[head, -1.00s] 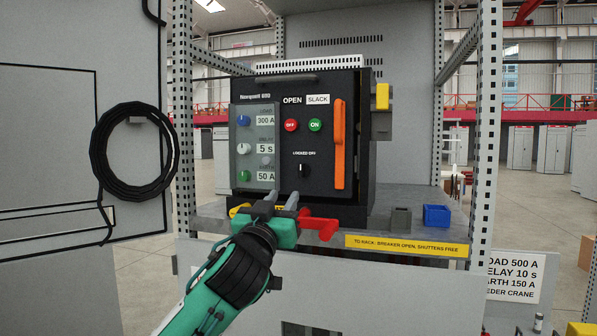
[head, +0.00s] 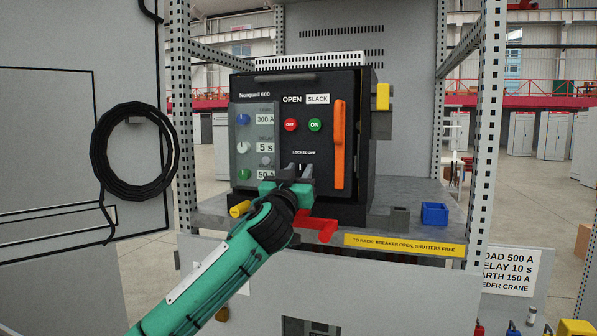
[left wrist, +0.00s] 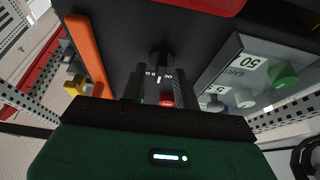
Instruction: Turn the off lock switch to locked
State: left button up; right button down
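The off lock switch is a small black knob on the black breaker front, below the "LOCKED OFF" label (head: 304,153). In the head view it is mostly hidden behind my left gripper (head: 301,172), with a light mark showing between the fingertips. In the left wrist view, upside down, the knob (left wrist: 159,59) shows near the ends of the two dark fingers (left wrist: 158,82). The fingers stand apart on either side of it, with a gap visible; I cannot tell whether they touch it. My right gripper is not in view.
The red OFF button (head: 290,125) and green ON button (head: 315,125) sit above. An orange handle (head: 339,145) stands right, and a dial panel (head: 244,143) left. A red lever (head: 318,228) juts out below. A blue bin (head: 435,214) sits on the shelf.

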pick_arm(q)
jog(key=shift+c, duration=0.4)
grip_shut()
